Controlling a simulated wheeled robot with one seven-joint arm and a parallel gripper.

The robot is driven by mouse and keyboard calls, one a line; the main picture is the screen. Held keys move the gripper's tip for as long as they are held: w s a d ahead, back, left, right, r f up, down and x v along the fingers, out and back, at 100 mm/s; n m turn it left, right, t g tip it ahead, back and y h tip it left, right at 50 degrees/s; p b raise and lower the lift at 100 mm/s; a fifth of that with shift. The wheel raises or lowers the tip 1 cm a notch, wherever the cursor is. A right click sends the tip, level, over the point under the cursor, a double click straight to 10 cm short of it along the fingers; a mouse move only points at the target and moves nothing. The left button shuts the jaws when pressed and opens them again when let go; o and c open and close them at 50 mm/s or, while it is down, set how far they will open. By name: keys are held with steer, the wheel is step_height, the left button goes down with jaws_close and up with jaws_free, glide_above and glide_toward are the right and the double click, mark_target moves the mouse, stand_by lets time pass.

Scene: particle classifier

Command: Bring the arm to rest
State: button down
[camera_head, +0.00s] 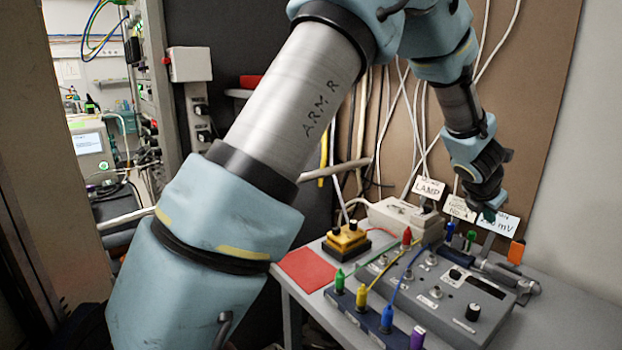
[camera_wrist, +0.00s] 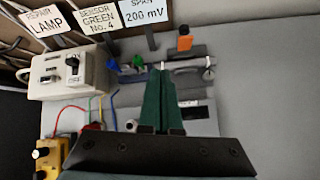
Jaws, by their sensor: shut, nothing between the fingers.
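My arm reaches across the head view from the lower left, over the top, and down to the right. My gripper (camera_head: 490,214) hangs above the back right of the bench, near the white label cards. In the wrist view, the green fingers of my gripper (camera_wrist: 159,75) are closed together with nothing held. They point over the grey instrument panel (camera_wrist: 203,122), which also shows in the head view (camera_head: 455,292) with knobs, sockets and coloured plugs. I cannot tell the exact height of the fingertips above the panel.
A white switch box (camera_head: 395,215) stands at the back of the bench, with a yellow block (camera_head: 346,240) and a red mat (camera_head: 307,268) left of it. Cables hang against the brown board (camera_head: 530,90). The bench's right part (camera_head: 570,325) is clear.

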steer(key=w+a+m+y, duration=0.1)
steer(key=w+a+m, duration=0.3)
steer(key=a, duration=0.8)
steer(key=w+a+m+y, duration=0.1)
steer(key=a+m+y, duration=0.1)
steer(key=a+m, duration=0.8)
steer(key=s+a+m+g+y, duration=0.1)
steer(key=s+a+m, duration=0.2)
steer(key=a, duration=0.7)
steer(key=s+a+f+m+g+y, duration=0.1)
steer(key=s+a+m, duration=0.2)
steer(key=a, duration=0.7)
steer(key=s+a+f+m+g+y, duration=0.1)
steer(key=s+a+m+y, duration=0.1)
steer(key=s+a, duration=0.4)
steer(key=a+m, duration=0.1)
steer(key=a, duration=0.4)
steer(key=shift+f, duration=0.15)
